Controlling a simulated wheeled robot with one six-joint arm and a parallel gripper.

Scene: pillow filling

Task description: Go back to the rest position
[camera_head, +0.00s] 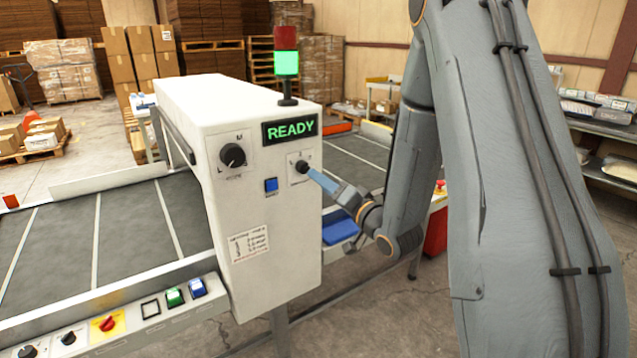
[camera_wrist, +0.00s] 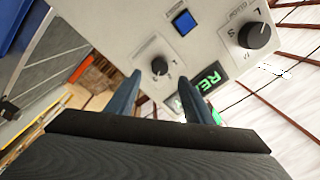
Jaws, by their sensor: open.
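My gripper (camera_head: 312,172) is at the front panel of the white machine (camera_head: 262,205), close to the small black knob (camera_head: 302,167) on the right of the panel. In the wrist view its two fingers (camera_wrist: 160,98) are apart with nothing between them, and the small knob (camera_wrist: 160,66) shows just beyond the left fingertip. I cannot tell whether a finger touches the knob. The display (camera_head: 290,129) reads READY in green. The light tower (camera_head: 287,63) glows green under a dark red section.
A larger black knob (camera_head: 233,155) and a blue button (camera_head: 271,185) are on the same panel. A conveyor (camera_head: 100,235) runs through the machine, with a row of buttons (camera_head: 172,297) on its front rail. A blue object (camera_head: 338,228) lies below my wrist. Shelves (camera_head: 600,115) stand at right.

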